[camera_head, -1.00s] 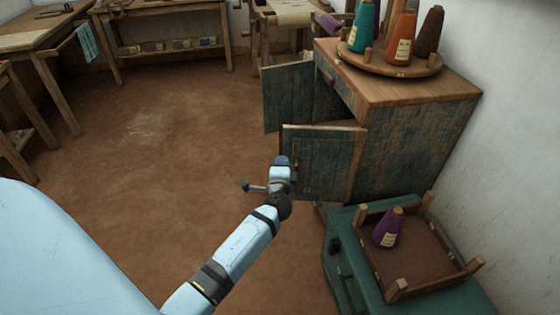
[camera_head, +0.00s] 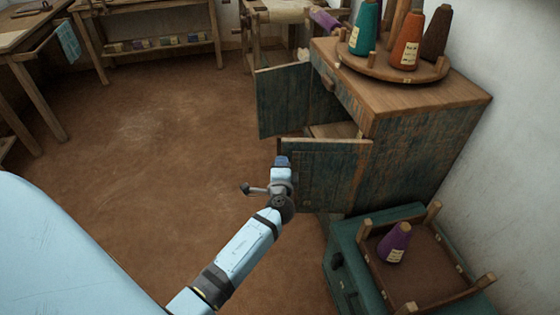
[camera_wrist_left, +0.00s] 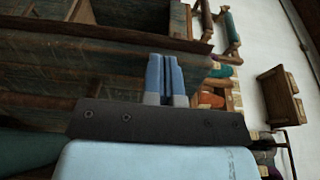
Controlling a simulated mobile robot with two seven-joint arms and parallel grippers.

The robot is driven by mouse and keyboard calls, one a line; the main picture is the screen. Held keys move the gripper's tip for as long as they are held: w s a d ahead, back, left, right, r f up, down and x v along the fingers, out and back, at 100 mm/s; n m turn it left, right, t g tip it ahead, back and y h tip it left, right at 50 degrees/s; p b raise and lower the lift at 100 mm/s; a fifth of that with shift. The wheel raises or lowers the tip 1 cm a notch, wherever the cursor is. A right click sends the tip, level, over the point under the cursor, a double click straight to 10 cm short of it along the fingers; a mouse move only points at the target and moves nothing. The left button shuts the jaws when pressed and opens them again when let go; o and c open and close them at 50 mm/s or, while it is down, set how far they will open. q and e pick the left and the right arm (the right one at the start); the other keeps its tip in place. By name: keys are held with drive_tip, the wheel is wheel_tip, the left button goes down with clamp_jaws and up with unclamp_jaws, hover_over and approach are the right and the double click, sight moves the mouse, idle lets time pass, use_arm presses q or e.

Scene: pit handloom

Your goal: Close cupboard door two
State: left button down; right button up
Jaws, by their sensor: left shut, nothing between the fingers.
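The worn green-brown cupboard (camera_head: 425,140) stands against the right wall with two front doors swung open. The far door (camera_head: 285,100) sticks out to the left. The near door (camera_head: 325,180) stands open towards me. I cannot tell from any mark which one is door two. My left gripper (camera_head: 282,161) is shut and empty, by the free left edge of the near door; I cannot tell whether it touches. In the left wrist view, its two blue fingers (camera_wrist_left: 165,78) are together, with dark weathered wood behind them. My right gripper is not in view.
A round wooden rack (camera_head: 395,68) with thread cones stands on the cupboard top. A green stool-like unit (camera_head: 343,250) with a wooden tray and a purple cone (camera_head: 395,243) stands close right of my arm. The brown floor (camera_head: 150,170) on the left is clear.

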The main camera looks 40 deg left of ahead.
use_arm(q)
drive_tip(key=shift+w+a, duration=0.1)
drive_tip(key=shift+w, duration=0.1)
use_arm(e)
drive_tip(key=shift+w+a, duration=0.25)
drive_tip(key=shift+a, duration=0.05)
